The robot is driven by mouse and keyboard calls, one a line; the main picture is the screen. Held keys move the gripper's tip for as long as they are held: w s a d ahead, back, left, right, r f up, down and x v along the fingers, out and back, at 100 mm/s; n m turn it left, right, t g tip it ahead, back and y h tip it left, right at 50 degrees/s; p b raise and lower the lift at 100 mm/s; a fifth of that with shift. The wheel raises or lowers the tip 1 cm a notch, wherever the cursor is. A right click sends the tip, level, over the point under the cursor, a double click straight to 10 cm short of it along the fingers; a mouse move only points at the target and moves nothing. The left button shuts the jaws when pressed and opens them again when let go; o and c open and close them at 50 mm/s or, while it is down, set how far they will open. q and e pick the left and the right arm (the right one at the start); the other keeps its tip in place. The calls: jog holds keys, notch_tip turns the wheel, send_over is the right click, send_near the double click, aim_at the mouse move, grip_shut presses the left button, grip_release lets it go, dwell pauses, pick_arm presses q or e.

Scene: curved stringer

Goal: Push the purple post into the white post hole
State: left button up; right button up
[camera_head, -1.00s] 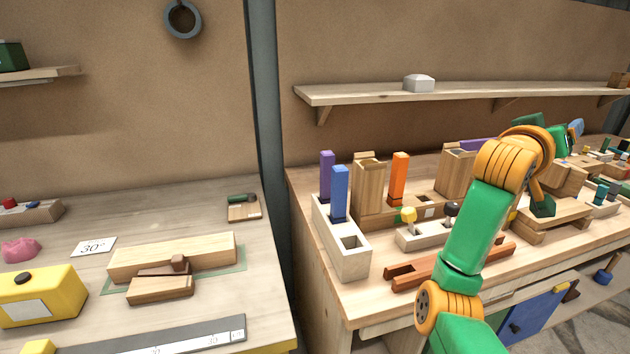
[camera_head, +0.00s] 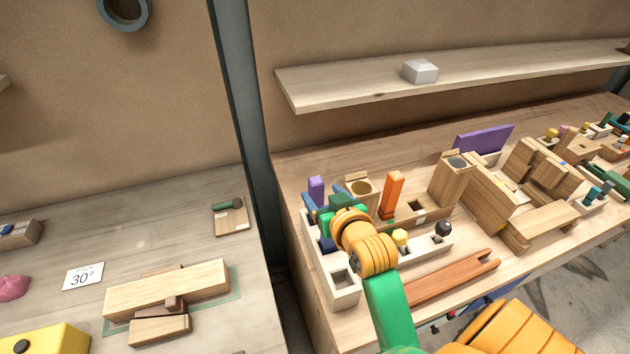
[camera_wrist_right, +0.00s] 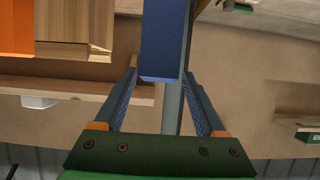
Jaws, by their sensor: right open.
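The purple post (camera_head: 316,187) stands upright at the far end of the long white block (camera_head: 344,296), its lower part hidden by my right gripper (camera_head: 323,202). The white block's near end has an empty square hole. In the head view a blue post is mostly hidden behind my gripper and wrist. In the right wrist view the blue post (camera_wrist_right: 163,40) shows between the two open fingers of my right gripper (camera_wrist_right: 160,76), with gaps on both sides. My left gripper is out of view.
An orange post (camera_head: 392,192) stands right of the white block, beside a wooden block with a round hole (camera_head: 362,190). A small pale block with yellow and black knobs (camera_head: 424,244) and a reddish grooved rail (camera_head: 450,278) lie nearer. A shelf (camera_head: 480,72) is above.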

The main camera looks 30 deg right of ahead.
aim_at(318, 186)
jog(key=shift+w+f, duration=0.15)
jog(key=shift+w, duration=0.3)
jog(key=x, duration=0.2)
jog(key=p+x, duration=0.1)
jog(key=x, duration=0.2)
jog(key=shift+w+d, duration=0.2)
jog(key=shift+d, duration=0.1)
jog(key=shift+s, duration=0.15)
grip_shut()
